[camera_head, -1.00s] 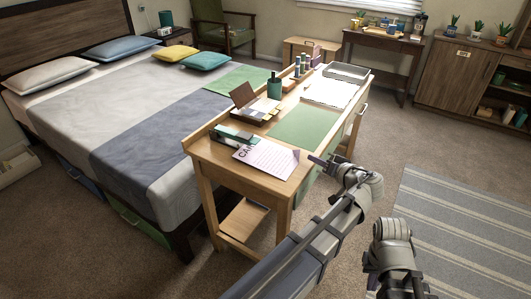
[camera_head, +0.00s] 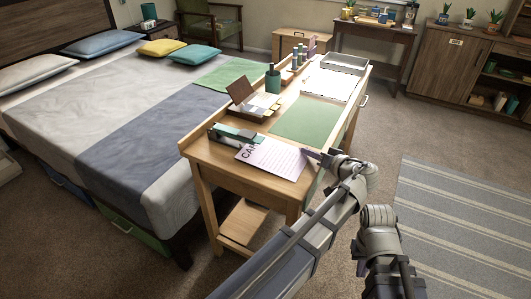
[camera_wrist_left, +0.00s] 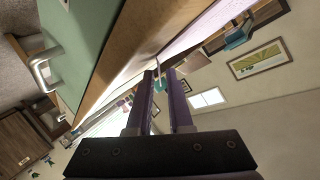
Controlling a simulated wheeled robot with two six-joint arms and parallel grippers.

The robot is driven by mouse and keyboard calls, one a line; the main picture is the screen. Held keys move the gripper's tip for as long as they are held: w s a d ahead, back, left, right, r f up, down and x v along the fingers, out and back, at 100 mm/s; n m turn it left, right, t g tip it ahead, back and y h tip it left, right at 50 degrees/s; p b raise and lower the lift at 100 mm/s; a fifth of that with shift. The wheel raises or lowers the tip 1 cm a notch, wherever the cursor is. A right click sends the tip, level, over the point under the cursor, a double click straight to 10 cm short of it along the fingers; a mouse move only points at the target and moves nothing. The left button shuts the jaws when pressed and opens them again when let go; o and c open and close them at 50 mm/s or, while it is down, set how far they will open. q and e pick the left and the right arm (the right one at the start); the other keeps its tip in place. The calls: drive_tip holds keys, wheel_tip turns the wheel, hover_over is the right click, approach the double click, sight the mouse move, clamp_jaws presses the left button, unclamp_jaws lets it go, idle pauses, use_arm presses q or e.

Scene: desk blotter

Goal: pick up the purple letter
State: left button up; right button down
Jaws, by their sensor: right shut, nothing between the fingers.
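The purple letter (camera_head: 272,158), a pale lilac sheet with dark print, lies flat on the near end of the wooden desk (camera_head: 222,170), in front of a green and white holder. My left gripper (camera_head: 309,154) is at the letter's right edge. In the left wrist view its two fingers (camera_wrist_left: 161,76) are apart, with a narrow gap. The lilac sheet (camera_wrist_left: 205,25) runs just beyond the fingertips; I cannot tell whether its edge is between them. My right gripper (camera_head: 361,257) is low in the head view, away from the desk, mostly hidden by its arm.
A green blotter (camera_head: 303,120), a brown organiser (camera_head: 248,105), a dark green cup (camera_head: 273,82) and a white tray (camera_head: 345,63) occupy the desk farther back. The bed (camera_head: 90,130) stands left of the desk. Open carpet and a striped rug (camera_head: 460,220) lie to the right.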

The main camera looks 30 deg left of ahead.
use_arm(q)
drive_tip(key=shift+w+a+f, duration=0.1)
drive_tip(key=shift+d, duration=0.2)
drive_tip(key=shift+a, duration=0.1)
clamp_jaws()
